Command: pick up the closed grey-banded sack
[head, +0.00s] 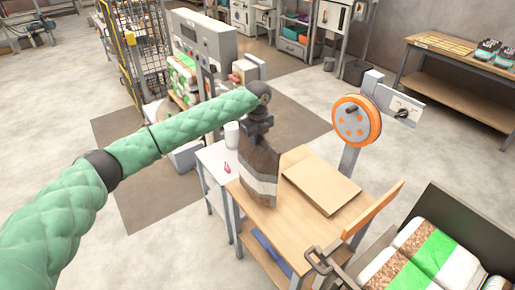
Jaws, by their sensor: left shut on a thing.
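The closed sack (261,166) is brown with a pale grey-white band around its lower part. It hangs upright over the left end of the wooden worktable (300,218). My left gripper (259,140) is shut on the top of the sack, at the end of my green-sleeved arm. The gripper hides part of the sack's top. I cannot tell whether the sack's base touches the table. My right gripper is not in view.
A flat tan board (321,186) lies on the worktable. A machine with an orange disc (357,121) stands behind it. A white side table (219,160) holds a white cup (232,134). A bin of green-banded sacks (433,245) is at lower right. Open floor lies left.

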